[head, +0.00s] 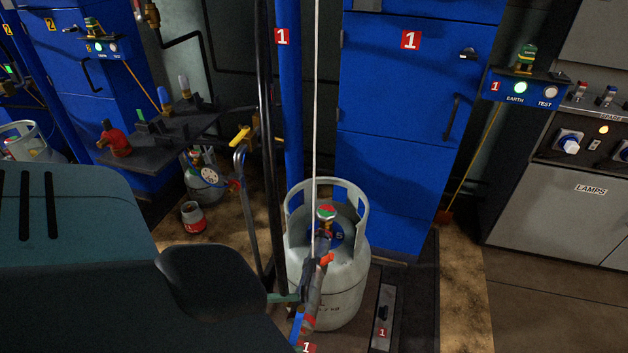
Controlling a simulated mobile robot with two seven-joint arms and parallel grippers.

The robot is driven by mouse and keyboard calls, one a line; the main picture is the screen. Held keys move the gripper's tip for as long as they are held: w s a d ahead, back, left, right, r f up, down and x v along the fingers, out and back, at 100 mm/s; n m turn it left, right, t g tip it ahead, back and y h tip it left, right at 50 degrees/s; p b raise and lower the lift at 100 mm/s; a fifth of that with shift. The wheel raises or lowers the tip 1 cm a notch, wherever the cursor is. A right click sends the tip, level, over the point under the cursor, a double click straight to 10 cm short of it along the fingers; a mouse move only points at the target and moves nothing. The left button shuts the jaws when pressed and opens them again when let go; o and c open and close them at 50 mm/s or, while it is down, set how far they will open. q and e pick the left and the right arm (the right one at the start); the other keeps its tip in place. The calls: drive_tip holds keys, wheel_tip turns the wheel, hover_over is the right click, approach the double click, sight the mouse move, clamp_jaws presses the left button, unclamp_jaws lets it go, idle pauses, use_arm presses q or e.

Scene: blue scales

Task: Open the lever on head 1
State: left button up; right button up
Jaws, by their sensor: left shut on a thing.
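Head 1 (313,296) is a slim grey filling head with an orange-red lever (326,259) near its top. A red and blue fitting and a red "1" label are at its lower end. It appears in front of a grey gas cylinder (346,283). A pale line runs from above down to the head. My left gripper (305,285) is small and dark against the head and appears shut on its body. My own dark arm parts hide much of the lower left. My right gripper is not in view.
A blue cabinet (395,150) marked 1 stands behind the cylinder, next to a blue post (289,100). A grey control panel (560,200) stands right. The right floor is clear.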

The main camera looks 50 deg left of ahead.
use_arm(q)
drive_tip(key=shift+w+a+m+g+h+b, duration=0.3)
drive_tip(key=shift+a+m+g+h+b, duration=0.1)
drive_tip(key=shift+m+h, duration=0.25)
drive_tip(key=shift+s+a+m+g+h+b, duration=0.15)
drive_tip(key=shift+m+g+h+b, duration=0.4)
drive_tip(key=shift+m+g+h, duration=0.25)
drive_tip(key=shift+c, duration=0.7)
drive_tip(key=shift+s+a+m+g+h+b, duration=0.1)
drive_tip(key=shift+m+g+h+b, duration=0.25)
drive_tip(key=shift+g+h+b, duration=0.15)
drive_tip(key=shift+s+g+h, duration=0.1)
drive_tip(key=shift+g+h, duration=0.15)
drive_tip(key=shift+g, duration=0.05)
drive_tip(key=c, duration=0.9)
drive_tip(key=shift+c, duration=0.7)
drive_tip(key=o, duration=1)
drive_tip(key=shift+r, duration=0.1)
drive_tip(key=o, duration=1.1)
drive_tip(key=shift+o, duration=0.2)
